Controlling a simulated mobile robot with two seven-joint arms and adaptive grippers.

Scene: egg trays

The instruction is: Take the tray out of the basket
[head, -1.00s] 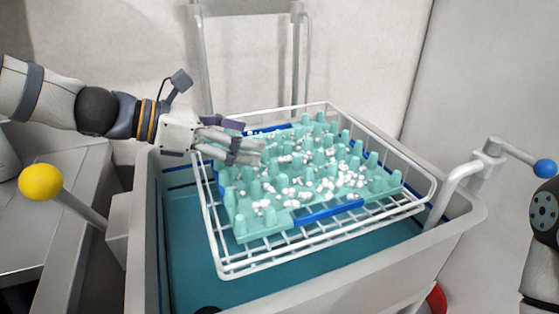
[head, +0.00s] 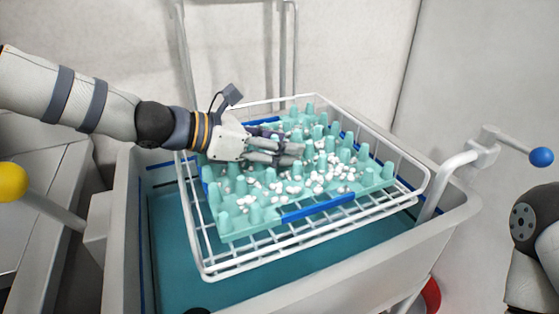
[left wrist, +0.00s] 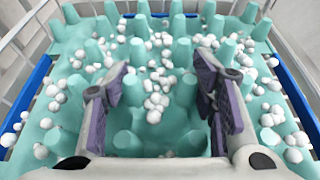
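The teal egg tray (head: 238,222) has many upright pegs, blue edge strips (head: 318,207) and scattered small white balls. It lies inside the white wire basket (head: 206,276). My left gripper (head: 292,154) is above the tray's left-middle part, among or just over the pegs. In the left wrist view its two padded fingers (left wrist: 162,82) are spread wide apart, with pegs and white balls of the tray (left wrist: 297,95) visible between them. Whether the fingers touch the tray is unclear. My right arm shows at the right edge; its gripper is out of view.
The basket sits over a grey tub (head: 130,240) with a teal interior. A lever with a blue knob (head: 541,157) stands at right, and a yellow knob (head: 10,181) at left. A pale wall and upright metal frame (head: 188,50) are behind.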

